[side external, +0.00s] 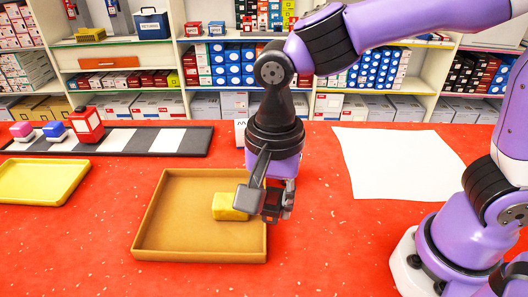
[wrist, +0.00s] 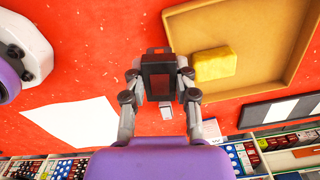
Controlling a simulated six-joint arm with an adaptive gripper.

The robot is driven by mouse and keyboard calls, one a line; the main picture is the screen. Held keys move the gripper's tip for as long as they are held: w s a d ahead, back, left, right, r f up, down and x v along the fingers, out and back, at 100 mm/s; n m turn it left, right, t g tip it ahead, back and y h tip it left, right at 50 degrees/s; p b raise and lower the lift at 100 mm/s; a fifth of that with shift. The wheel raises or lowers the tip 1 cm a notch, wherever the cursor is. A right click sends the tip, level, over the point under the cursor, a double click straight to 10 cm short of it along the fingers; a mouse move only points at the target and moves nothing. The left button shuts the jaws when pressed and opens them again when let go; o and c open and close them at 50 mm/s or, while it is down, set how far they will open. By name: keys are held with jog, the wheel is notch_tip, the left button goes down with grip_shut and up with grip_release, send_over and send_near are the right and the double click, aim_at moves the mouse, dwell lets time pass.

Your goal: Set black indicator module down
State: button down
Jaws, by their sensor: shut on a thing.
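My gripper (side external: 274,208) is shut on the black indicator module (side external: 271,204), a dark block with reddish faces, partly hidden by the fingers. In the wrist view the module (wrist: 159,76) sits between the two fingers of my gripper (wrist: 160,80). In the side view it appears at the right wall of a brown tray (side external: 160,235); its height above the table is hard to tell. The tray (wrist: 275,75) lies to the right of it in the wrist view.
A yellow block (side external: 230,206) lies in the brown tray, close left of my gripper. A white sheet (side external: 395,160) lies at right. A black-and-white board (side external: 150,140) at back left bears pink, blue and red modules. A yellow tray (side external: 40,182) is at left. Red table is clear in front.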

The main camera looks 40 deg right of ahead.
jog(key=w+d+m, duration=1.3)
jog(key=d+m, duration=0.2)
jog(key=w+d+f, duration=0.1)
jog(key=d+f, duration=0.1)
jog(key=d, duration=0.1)
jog(key=d+f, duration=0.2)
jog(key=d, duration=0.2)
jog(key=w+d+f, duration=0.1)
jog(key=d, duration=0.3)
jog(key=shift+w+f, duration=0.35)
jog(key=shift+f, duration=0.05)
jog(key=shift+d+f, duration=0.2)
jog(key=shift+d, duration=0.05)
jog(key=shift+w+f, duration=0.1)
jog(key=shift+f, duration=1.9)
jog(key=shift+f, duration=0.1)
jog(key=c, duration=0.6)
grip_release()
jog(key=shift+c, duration=0.2)
